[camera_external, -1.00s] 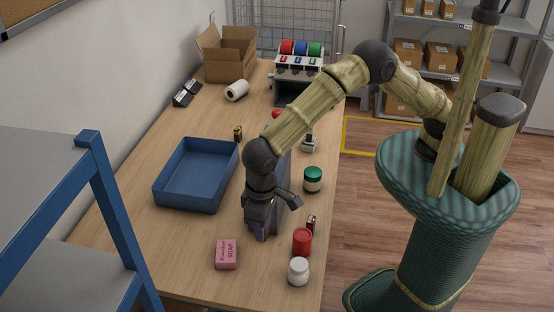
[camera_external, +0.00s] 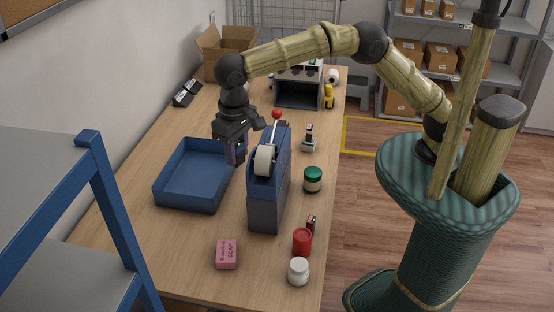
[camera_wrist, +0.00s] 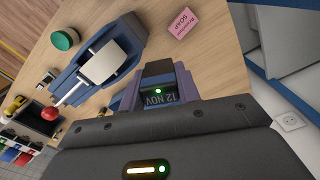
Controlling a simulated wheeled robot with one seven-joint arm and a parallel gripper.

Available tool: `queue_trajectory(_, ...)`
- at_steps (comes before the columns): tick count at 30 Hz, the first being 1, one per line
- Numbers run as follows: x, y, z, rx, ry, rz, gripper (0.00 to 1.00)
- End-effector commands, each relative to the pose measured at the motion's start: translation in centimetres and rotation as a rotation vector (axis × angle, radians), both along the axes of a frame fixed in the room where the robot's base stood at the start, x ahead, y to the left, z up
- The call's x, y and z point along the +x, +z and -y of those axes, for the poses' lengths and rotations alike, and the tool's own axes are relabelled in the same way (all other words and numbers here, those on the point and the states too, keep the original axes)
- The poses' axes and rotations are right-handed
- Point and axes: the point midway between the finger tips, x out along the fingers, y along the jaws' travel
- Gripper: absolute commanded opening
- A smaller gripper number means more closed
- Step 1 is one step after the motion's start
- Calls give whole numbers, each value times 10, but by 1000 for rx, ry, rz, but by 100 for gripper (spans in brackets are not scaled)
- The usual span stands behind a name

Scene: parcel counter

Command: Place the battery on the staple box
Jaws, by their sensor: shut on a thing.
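My gripper (camera_external: 236,158) is above the right far side of the blue tray, pointing down. In the wrist view my gripper (camera_wrist: 158,88) has its purple pads closed on a small dark block (camera_wrist: 160,98) with the printed text "12 NOV". I cannot tell from its visible face whether this block is the battery. A small dark item with a reddish face (camera_external: 311,223) stands near the counter's right edge, beside a red jar; its label is too small to read. I cannot make out a staple box for certain.
The blue tray (camera_external: 172,196) is empty. A tall blue tape dispenser (camera_external: 280,190) with a red-knobbed lever stands just right of my gripper. The front left counter is clear.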

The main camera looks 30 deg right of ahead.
Motion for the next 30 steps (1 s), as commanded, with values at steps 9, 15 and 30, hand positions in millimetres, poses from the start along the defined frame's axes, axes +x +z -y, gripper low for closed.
queue_trajectory(9, 136, -1, 50, 2, -301, -1, 8)
queue_trajectory(15, 211, -1, 96, 0, -483, 0, 8)
queue_trajectory(30, 360, -1, 254, 2, -926, 1, 8)
